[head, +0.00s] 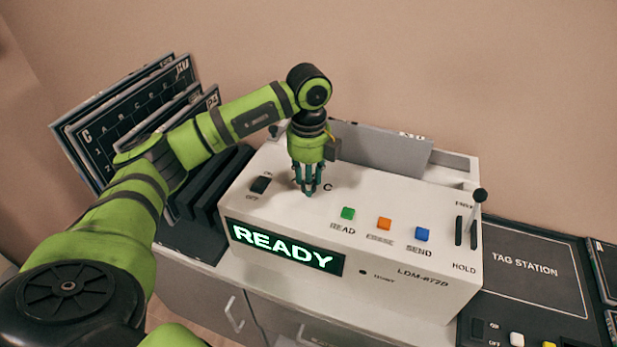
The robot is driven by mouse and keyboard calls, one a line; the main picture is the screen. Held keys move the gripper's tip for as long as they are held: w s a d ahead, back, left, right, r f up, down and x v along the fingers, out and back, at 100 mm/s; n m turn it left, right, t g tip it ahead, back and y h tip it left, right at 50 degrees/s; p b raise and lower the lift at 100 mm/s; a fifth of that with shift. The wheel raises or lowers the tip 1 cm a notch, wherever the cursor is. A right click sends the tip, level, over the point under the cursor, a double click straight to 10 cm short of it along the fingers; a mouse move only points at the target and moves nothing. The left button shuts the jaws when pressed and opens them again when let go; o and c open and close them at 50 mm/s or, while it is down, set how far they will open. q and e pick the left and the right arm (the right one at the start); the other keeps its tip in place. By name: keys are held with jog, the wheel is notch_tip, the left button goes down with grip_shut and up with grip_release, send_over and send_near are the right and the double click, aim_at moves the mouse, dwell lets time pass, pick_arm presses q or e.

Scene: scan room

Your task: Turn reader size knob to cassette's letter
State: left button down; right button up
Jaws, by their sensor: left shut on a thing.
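The white reader (420,290) stands on a cabinet, with a lit display (284,247) that says READY. My left gripper (308,190) points down at the reader's top, left of the green READ button, and is shut on the size knob, which its fingers hide. A letter C shows just right of the fingers; the other letters around the knob are hidden or too small to read. A grey cassette (380,148) stands in the slot at the reader's back; its label is cut off by the view angle and unreadable. My right gripper is not in view.
Green (348,213), orange (384,223) and blue (422,234) buttons line the reader's top, with an upright lever (478,205) at its right. Dark cassettes (95,130) lean in a rack at left. A black tag station (530,270) lies at right.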

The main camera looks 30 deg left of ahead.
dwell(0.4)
pick_arm(q)
jog(key=c, duration=0.9)
grip_release()
jog(key=shift+r, duration=0.1)
notch_tip(320, 180, up, 12)
